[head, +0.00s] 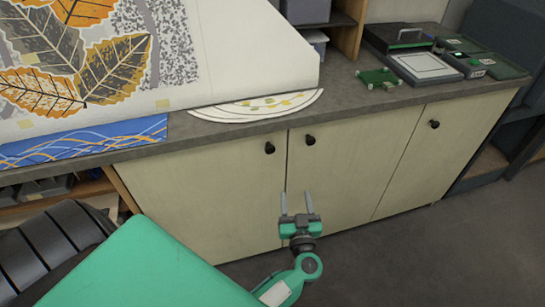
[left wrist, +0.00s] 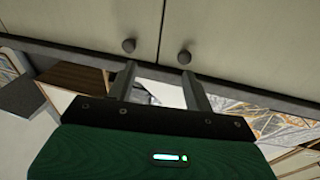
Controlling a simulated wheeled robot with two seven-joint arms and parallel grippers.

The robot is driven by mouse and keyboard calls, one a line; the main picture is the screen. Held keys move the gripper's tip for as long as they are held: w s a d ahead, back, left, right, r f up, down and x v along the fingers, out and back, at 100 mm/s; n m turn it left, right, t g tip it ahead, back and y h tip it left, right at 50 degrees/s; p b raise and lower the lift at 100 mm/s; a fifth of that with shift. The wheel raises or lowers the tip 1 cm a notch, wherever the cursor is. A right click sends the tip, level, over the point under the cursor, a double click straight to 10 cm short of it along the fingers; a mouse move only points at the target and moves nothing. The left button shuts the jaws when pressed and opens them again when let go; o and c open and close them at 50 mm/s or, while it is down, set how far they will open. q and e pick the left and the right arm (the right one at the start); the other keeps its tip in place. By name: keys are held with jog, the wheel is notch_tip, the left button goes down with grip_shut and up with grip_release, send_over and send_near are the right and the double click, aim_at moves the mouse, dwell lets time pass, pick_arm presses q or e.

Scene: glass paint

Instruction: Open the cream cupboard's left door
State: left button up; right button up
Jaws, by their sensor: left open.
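The cream cupboard's left door (head: 205,195) is shut, flush with the middle door (head: 345,165). Its dark round knob (head: 270,148) sits near the top, beside the seam between these doors. My left gripper (head: 296,203) is open and empty, fingers pointing up in the head view, below and right of that knob. The left wrist view appears turned over: the left door's knob (left wrist: 184,57) is right of the seam and the middle door's knob (left wrist: 128,45) is left. The open fingers (left wrist: 160,78) show near both knobs, apparently touching neither. My right gripper is out of view.
A grey countertop (head: 345,105) runs above the doors, holding a leaf-patterned panel (head: 250,50), a round paper piece (head: 260,105) and green-edged trays (head: 425,66). The right door (head: 440,150) is also shut. Bare floor (head: 420,255) lies in front.

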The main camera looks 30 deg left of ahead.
pick_arm(q)
notch_tip(320, 180, up, 5)
jog(key=s+a+n+g+y, duration=0.2)
jog(key=n+g, duration=0.1)
jog(key=p, duration=0.1)
send_near(271, 151)
jog(key=x, duration=0.7)
jog(key=shift+w+a, duration=0.4)
jog(key=shift+a, duration=0.15)
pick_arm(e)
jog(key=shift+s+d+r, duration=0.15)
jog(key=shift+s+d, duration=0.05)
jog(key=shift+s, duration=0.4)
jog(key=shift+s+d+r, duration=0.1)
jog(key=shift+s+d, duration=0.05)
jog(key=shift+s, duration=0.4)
pick_arm(q)
jog(key=shift+c, duration=0.4)
